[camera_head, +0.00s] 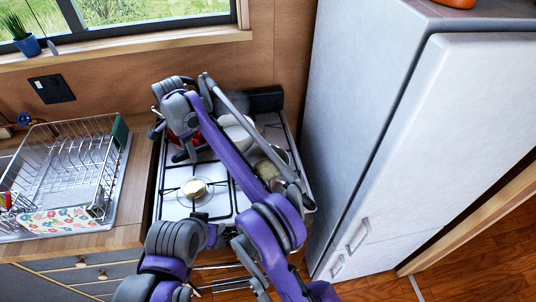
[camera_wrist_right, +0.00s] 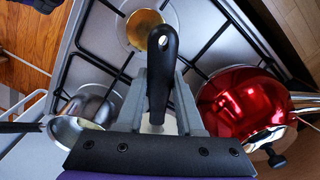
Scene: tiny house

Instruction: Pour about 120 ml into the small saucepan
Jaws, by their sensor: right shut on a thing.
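In the right wrist view my right gripper (camera_wrist_right: 163,98) is shut on a black handle (camera_wrist_right: 160,75). The body of the held thing is mostly hidden behind the fingers and palm; a pale patch shows between the fingers. A small metal saucepan (camera_wrist_right: 88,105) with a dark handle stands on the hob at the left of that view, apart from the gripper. It also shows in the head view (camera_head: 268,170), partly behind my arm, with something pale inside. A pale round vessel (camera_head: 238,128) stands out between my arm links. My left gripper is not in view.
A shiny red vessel (camera_wrist_right: 240,105) stands close on the right in the wrist view. The front-left burner (camera_head: 194,189) of the hob is bare. A dish rack (camera_head: 70,165) is on the left counter; the fridge (camera_head: 385,130) stands close on the right.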

